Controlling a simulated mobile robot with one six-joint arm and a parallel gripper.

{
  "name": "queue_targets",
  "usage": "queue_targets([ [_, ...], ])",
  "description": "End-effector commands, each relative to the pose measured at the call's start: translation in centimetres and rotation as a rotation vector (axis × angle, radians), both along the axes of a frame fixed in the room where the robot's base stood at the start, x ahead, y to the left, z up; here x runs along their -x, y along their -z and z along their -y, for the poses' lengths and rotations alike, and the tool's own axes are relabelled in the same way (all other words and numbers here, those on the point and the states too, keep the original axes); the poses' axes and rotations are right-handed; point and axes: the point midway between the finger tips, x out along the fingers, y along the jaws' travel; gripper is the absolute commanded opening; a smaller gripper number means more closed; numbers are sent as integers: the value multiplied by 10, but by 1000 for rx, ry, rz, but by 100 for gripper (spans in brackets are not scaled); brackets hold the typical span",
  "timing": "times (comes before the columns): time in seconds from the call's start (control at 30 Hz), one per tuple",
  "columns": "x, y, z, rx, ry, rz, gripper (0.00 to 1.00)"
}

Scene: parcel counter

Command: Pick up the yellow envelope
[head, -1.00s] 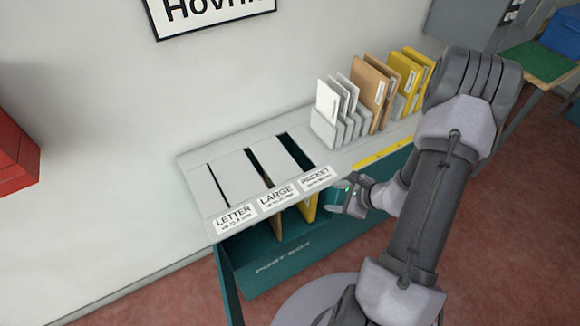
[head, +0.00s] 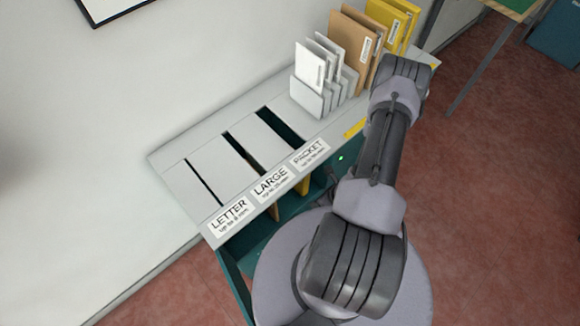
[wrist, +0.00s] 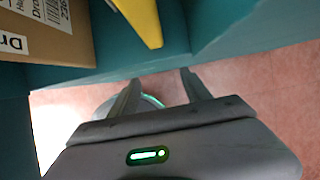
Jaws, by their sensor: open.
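A yellow envelope (head: 303,185) stands inside the teal post box, below the PACKET slot. In the wrist view a yellow envelope (wrist: 143,20) shows as a narrow strip at the top, between teal walls. My gripper (wrist: 160,88) is open and empty, its fingers pointing toward the box and apart from the envelope. More yellow envelopes (head: 390,22) stand in the rack at the back right.
A brown envelope (wrist: 45,28) with labels stands left of the yellow one. The post box top (head: 195,185) has slots marked LETTER, LARGE and PACKET. White envelopes (head: 318,68) and brown envelopes (head: 352,45) stand in the rack. Open red floor (head: 490,200) lies to the right.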

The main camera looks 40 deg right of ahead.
Motion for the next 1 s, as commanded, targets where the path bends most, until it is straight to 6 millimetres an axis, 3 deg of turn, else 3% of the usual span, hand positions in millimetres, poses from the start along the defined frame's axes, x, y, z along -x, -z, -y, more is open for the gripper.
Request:
queue_targets([
  [0.37,-68,7,-7,1,-2,1,56],
  [0.5,-74,27,-7,0,1,1,56],
  [1.0,-75,30,-7,-1,1,1,56],
])
